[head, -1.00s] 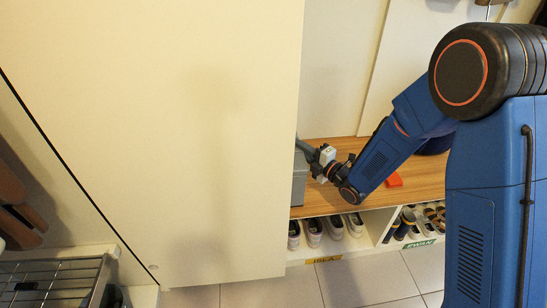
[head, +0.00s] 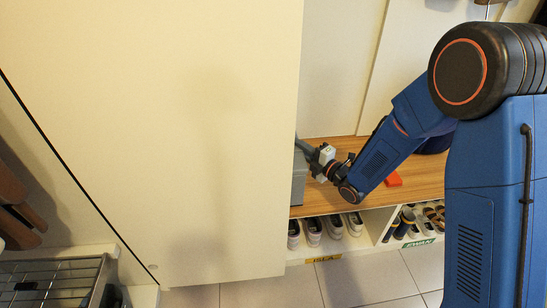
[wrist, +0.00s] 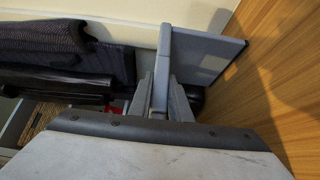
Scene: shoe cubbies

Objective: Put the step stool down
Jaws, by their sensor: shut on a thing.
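The grey step stool (head: 298,178) shows only in part at the edge of the wooden bench top in the head view; the large cream panel hides the rest. In the wrist view its flat grey plate (wrist: 212,55) and a narrow grey bar fill the upper middle, close to the wood surface. My gripper (wrist: 160,100) is shut on the stool at that bar. In the head view my gripper (head: 318,158) reaches in from the right, beside the panel's edge. I cannot tell whether the stool touches the bench.
The cream panel (head: 150,130) blocks the left and middle of the head view. Shoes (head: 334,227) stand in cubbies under the bench top (head: 415,180). A red item (head: 393,180) lies on the bench. A wire rack (head: 50,283) is at the lower left. Dark cloth (wrist: 60,50) shows in the wrist view.

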